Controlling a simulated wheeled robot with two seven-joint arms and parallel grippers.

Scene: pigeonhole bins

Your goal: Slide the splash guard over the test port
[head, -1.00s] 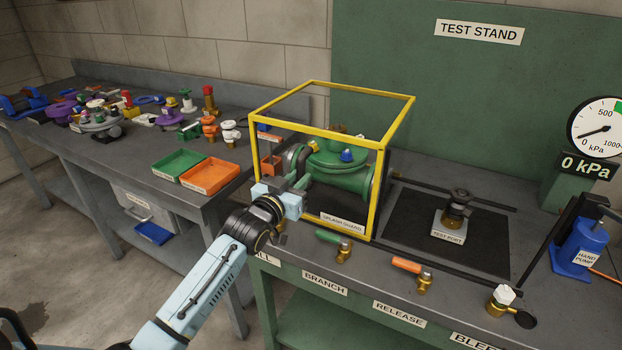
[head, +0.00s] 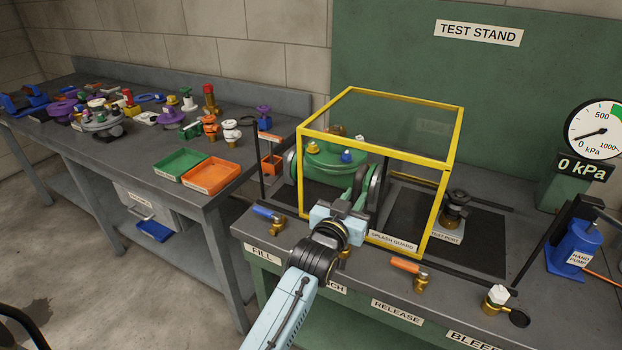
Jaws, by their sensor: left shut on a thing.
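The splash guard (head: 438,215) is a yellow-framed clear box standing on the test stand bench. My right gripper is not in view.
Dark rails (head: 480,204) run along the bench beside a black mat. The fill valve with blue handle (head: 268,214), the release valve with orange handle (head: 406,265) and the bleed valve (head: 498,298) line the front edge. The blue hand pump (head: 575,247) stands at right.

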